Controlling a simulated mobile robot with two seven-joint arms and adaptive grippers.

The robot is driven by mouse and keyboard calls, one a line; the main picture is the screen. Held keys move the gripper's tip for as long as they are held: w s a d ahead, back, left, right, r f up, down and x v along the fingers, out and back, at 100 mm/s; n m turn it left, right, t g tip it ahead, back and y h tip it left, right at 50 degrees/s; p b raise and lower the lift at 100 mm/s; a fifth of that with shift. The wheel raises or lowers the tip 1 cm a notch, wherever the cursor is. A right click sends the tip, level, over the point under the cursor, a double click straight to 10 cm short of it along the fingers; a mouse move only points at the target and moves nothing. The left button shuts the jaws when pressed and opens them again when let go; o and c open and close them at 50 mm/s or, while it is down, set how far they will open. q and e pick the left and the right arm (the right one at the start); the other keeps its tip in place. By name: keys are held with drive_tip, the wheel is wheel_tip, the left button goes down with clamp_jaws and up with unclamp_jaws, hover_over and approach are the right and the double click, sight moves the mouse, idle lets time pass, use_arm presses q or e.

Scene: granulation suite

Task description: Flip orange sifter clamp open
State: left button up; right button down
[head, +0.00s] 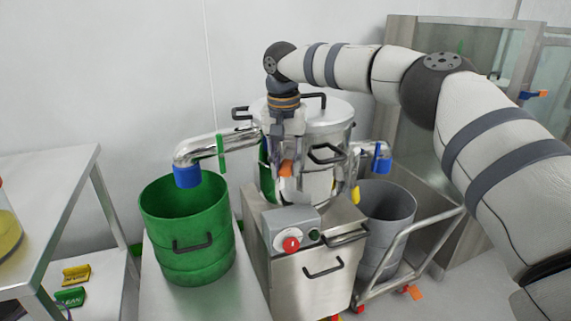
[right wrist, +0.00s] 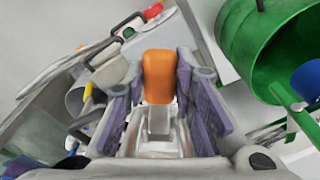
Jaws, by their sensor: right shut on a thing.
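The steel sifter (head: 328,172) stands on a steel base in the middle of the head view. Its orange clamp (head: 286,169) is on the front side of the drum. My right gripper (head: 288,185) reaches down in front of the drum with its fingers at the clamp. In the right wrist view the orange clamp handle (right wrist: 159,76) lies between the two purple-padded fingers of my right gripper (right wrist: 160,95), which is shut on it. The clamp's lower metal part is partly hidden by the fingers. My left gripper is out of view.
A green bin (head: 187,235) stands at the left under a blue-tipped spout (head: 187,176). A grey bin (head: 386,225) on a cart stands at the right. A control box with a red button (head: 291,244) sits below the gripper. A steel table (head: 60,185) is far left.

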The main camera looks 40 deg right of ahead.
sight(286, 166)
drive_tip(key=c, duration=1.8)
unclamp_jaws()
drive_tip(key=shift+w+d+r, duration=0.2)
drive_tip(key=shift+r, duration=0.25)
drive_tip(key=shift+w+d+r, duration=0.15)
drive_tip(key=shift+r, duration=0.3)
drive_tip(key=o, duration=0.5)
drive_tip(key=shift+w+d+f, duration=0.1)
drive_tip(key=shift+f, duration=0.05)
drive_tip(key=shift+d+f, duration=0.1)
drive_tip(key=shift+f, duration=0.2)
drive_tip(key=r, duration=0.8)
drive_tip(key=s+a+r, duration=0.1)
drive_tip(key=r, duration=0.3)
drive_tip(key=shift+s+a, duration=0.1)
